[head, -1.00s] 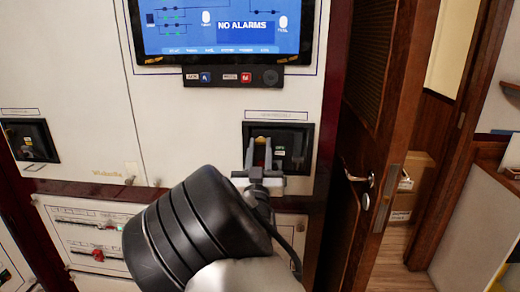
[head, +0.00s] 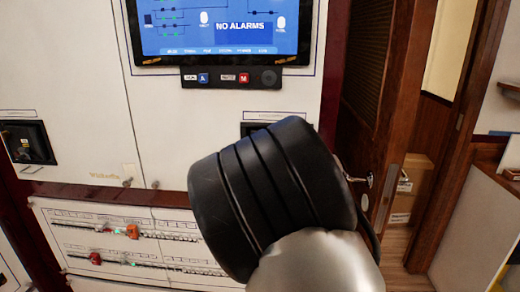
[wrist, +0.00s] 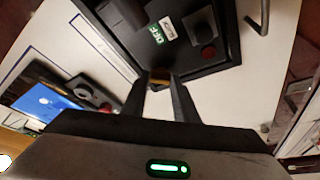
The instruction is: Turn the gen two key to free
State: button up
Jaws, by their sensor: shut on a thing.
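My gripper (wrist: 160,84) shows in the wrist view with its two fingers shut on a small yellow-brown piece (wrist: 160,74), which looks like the handle or key of a black recessed breaker panel (wrist: 222,72). That panel carries a green OFF label (wrist: 157,36), a white label, a black button and a red button (wrist: 208,52). I cannot read which generator it belongs to. In the head view only the panel's top-left edge (head: 248,129) shows. My dark wrist housing hides the rest of it and my gripper.
A similar black panel (head: 28,142) is at the far left. A screen (head: 215,28) reading NO ALARMS is above, with a button strip (head: 232,78) below it. Lower white breaker rows (head: 120,240) are left of my arm. A wooden door (head: 375,110) stands close on the right.

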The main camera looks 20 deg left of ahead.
jog(key=shift+r+n+g+p, duration=0.2)
jog(key=shift+n+g, duration=0.5)
jog(key=shift+n, duration=1.2)
jog(key=shift+r+n+g+p, duration=0.15)
jog(key=shift+n+g, duration=0.55)
jog(key=shift+n, duration=1.2)
jog(key=shift+f, duration=0.1)
jog(key=o, duration=1.1)
jog(key=shift+c, duration=0.2)
jog(key=shift+d, duration=0.1)
jog(key=v, duration=1.7)
jog(key=shift+s+r, duration=0.25)
